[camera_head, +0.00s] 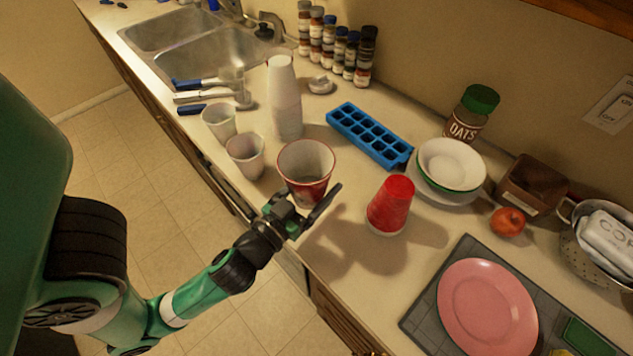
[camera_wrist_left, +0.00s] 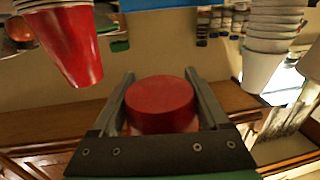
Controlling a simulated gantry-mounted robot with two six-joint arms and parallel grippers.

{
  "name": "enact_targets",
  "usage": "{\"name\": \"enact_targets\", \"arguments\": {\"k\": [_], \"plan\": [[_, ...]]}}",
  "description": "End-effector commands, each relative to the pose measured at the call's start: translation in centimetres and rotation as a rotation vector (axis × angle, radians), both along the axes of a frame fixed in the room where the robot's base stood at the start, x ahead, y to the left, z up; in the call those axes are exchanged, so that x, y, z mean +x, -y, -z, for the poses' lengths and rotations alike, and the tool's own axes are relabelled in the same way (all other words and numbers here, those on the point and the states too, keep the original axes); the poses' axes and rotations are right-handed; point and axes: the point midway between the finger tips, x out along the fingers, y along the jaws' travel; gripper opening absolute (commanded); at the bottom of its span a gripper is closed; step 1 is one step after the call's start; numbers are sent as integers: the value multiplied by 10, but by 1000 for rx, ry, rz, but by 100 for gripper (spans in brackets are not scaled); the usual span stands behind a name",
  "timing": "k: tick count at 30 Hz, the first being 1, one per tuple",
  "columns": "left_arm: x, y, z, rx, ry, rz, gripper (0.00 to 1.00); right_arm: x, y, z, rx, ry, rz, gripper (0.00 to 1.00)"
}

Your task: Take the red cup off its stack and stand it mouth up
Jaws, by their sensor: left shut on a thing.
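My left gripper (camera_head: 308,208) is shut on a red cup (camera_head: 306,162) with a pale inside. In the head view the cup's mouth faces up. The left wrist view shows its round red base (camera_wrist_left: 160,103) between the two fingers. The cup appears raised near the counter's front edge; its underside is hidden in the head view, so I cannot tell its exact height. Another red cup (camera_head: 391,203) stands mouth down on the stack to the right, with pale rims below it; this stack also shows in the left wrist view (camera_wrist_left: 72,48). My right gripper is out of view.
A tall white cup stack (camera_head: 285,100) stands behind, with two pale cups (camera_head: 219,122) (camera_head: 245,155) left of it. A blue ice tray (camera_head: 369,135) and bowls (camera_head: 451,163) lie further back. A pink plate (camera_head: 487,307) is front right. Some counter is bare beyond the held cup.

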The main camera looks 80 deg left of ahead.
Motion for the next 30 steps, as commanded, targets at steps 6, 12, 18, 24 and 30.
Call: {"name": "enact_targets", "arguments": {"k": [6, 12, 18, 24, 30], "plan": [[0, 0, 39, 2, -1, 0, 27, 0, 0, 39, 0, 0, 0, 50], [0, 0, 66, 2, -1, 0, 27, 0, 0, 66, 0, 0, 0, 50], [0, 0, 83, 2, -1, 0, 27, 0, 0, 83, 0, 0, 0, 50], [0, 0, 86, 2, -2, 0, 27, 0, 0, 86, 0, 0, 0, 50], [0, 0, 85, 2, -2, 0, 27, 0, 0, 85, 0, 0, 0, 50]]}}
